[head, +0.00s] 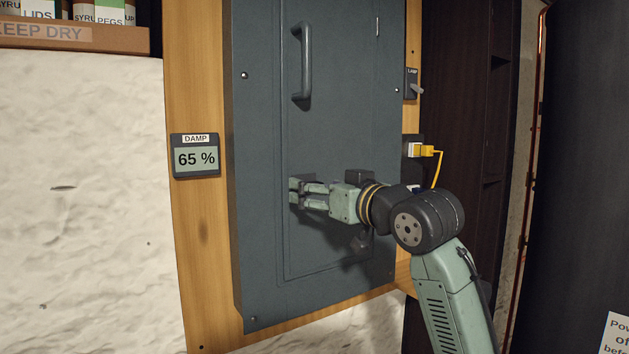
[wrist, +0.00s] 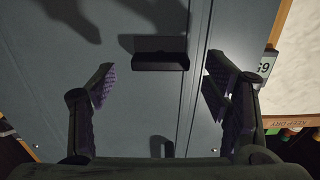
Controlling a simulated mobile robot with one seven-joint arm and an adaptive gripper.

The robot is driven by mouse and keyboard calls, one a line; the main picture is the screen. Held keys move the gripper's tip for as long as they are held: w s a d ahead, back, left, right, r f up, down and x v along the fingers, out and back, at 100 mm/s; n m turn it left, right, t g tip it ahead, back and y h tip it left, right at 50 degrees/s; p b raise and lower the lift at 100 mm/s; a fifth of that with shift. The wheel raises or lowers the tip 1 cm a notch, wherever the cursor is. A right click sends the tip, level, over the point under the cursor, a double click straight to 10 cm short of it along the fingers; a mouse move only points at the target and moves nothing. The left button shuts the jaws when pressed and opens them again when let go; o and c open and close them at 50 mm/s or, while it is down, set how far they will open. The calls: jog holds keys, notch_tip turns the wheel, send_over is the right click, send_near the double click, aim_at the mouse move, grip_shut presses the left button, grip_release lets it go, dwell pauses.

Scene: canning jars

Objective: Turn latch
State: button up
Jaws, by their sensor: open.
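The latch (wrist: 160,60) shows in the wrist view as a short dark bar lying crosswise on the grey cabinet door, close to the door seam. My gripper (head: 298,194) is at the lower left part of the door (head: 340,130) in the head view, with its fingers pointing at the panel. In the wrist view, my gripper (wrist: 160,78) is open, one finger on each side of the latch, with a gap on both sides. It holds nothing. In the head view the fingers largely hide the latch.
A fixed pull handle (head: 303,62) is higher on the door. A damp display (head: 195,157) reading 65 % is left of the cabinet. A small lamp switch (head: 412,85) and a yellow plug (head: 428,151) are on the right.

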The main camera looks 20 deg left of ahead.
jog(key=shift+x, duration=0.95)
jog(key=c, duration=1.2)
jog(key=shift+o, duration=0.2)
